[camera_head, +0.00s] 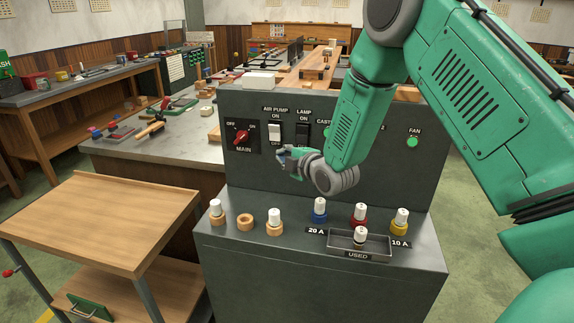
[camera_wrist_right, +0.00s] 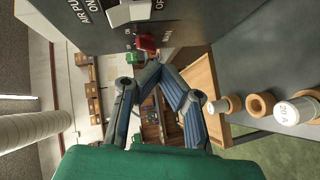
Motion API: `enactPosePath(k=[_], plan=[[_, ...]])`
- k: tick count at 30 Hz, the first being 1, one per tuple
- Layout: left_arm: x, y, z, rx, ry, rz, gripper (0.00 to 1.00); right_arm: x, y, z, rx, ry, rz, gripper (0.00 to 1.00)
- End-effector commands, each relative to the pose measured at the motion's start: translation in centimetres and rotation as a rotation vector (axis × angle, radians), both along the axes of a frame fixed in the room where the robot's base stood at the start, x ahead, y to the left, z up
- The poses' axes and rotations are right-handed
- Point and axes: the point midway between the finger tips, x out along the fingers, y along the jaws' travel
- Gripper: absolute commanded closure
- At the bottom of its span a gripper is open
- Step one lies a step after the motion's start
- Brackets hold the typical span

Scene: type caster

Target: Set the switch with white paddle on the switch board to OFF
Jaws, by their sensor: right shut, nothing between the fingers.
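The switch board (camera_head: 395,160) is a dark grey upright panel. Its white paddle switch (camera_head: 275,131) sits under the label AIR PUMP, with ON above and OFF below. The white paddle also shows at the top of the wrist view (camera_wrist_right: 128,13). I cannot tell clearly which way it is tipped. My right gripper (camera_head: 281,151) is just below the paddle, in front of the board, and appears apart from it. In the wrist view its fingertips (camera_wrist_right: 158,68) come together with nothing between them. My left gripper is not in view.
The red MAIN knob (camera_head: 240,136) is left of the paddle. A dark LAMP switch (camera_head: 302,133) is right of it, close to my right wrist. A wooden cart (camera_head: 100,220) is at left.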

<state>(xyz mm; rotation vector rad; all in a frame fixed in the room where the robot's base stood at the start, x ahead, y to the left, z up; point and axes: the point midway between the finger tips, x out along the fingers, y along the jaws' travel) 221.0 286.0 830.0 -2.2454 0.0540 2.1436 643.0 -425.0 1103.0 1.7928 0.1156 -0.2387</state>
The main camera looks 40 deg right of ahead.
Motion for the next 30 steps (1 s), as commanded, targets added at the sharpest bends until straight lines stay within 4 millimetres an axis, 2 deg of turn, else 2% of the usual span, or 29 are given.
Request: enactPosePath(k=[3, 7, 14, 26, 28, 30], plan=[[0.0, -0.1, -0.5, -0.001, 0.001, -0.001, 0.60, -2.0, 0.4, 0.0, -0.002, 0.000, 0.000, 1.00], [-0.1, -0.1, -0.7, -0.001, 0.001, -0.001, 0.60, -3.1, 1.0, 0.2, -0.007, 0.000, 0.002, 1.00], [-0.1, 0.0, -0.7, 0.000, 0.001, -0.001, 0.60, -3.4, 1.5, 0.4, -0.012, 0.000, 0.001, 1.00], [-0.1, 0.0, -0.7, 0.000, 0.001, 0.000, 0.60, -3.5, 0.5, 0.0, -0.001, 0.000, -0.001, 1.00], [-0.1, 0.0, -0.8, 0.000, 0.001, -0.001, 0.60, -3.6, 0.6, -0.4, 0.005, 0.007, -0.001, 1.00], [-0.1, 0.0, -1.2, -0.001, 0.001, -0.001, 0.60, -4.0, 1.3, -1.7, 0.032, 0.035, -0.004, 1.00]])
